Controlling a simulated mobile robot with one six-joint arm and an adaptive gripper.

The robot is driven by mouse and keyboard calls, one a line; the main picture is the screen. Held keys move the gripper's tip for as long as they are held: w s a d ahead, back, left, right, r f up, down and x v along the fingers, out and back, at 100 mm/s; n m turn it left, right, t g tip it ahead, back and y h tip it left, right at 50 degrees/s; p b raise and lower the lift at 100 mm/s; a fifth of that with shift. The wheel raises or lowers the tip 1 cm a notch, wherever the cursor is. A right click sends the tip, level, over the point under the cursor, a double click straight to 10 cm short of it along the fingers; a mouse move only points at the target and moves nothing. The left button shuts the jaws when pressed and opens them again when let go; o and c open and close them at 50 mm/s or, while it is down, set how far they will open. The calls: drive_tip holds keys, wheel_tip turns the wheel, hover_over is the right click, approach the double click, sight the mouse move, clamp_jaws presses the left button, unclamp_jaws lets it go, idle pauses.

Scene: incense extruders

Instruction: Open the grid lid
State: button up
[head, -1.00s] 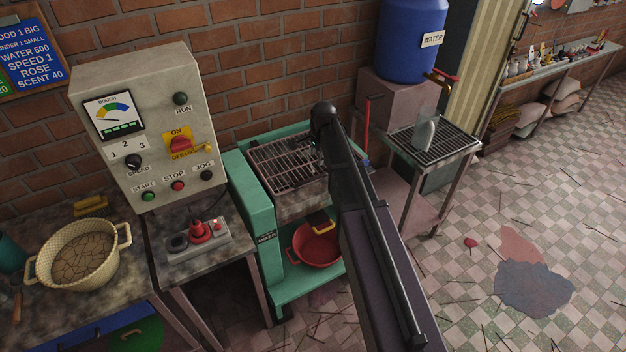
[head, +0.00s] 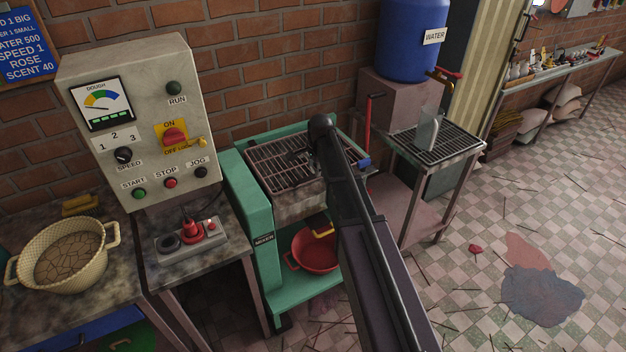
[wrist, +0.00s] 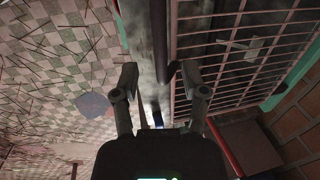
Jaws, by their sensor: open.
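The grid lid (head: 272,170), a dark metal grating, lies closed over the trough of the green mixer (head: 248,215). In the wrist view the grid lid (wrist: 235,75) fills the upper right, its bars and a dark rounded piece near its edge showing. My gripper (wrist: 160,88) is open and empty, its two fingers apart; the right finger overlaps the lid's edge in the picture. I cannot tell whether it touches. In the head view my arm hides most of the gripper and the lid's right part.
A control box (head: 140,125) with knobs stands left of the mixer, with a switch panel (head: 190,238) below it. A red bowl (head: 312,250) sits on the mixer's lower shelf. A grated stand (head: 450,145) is at right, below a blue water barrel (head: 408,40).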

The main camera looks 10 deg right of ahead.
sight(313, 176)
drive_tip(key=shift+w+a+f+b, duration=0.1)
drive_tip(key=shift+w+f+b, duration=0.1)
drive_tip(key=shift+f+b, duration=0.7)
drive_tip(key=shift+w+f+b, duration=0.15)
drive_tip(key=shift+f+b, duration=0.55)
drive_tip(key=shift+f, duration=0.25)
clamp_jaws()
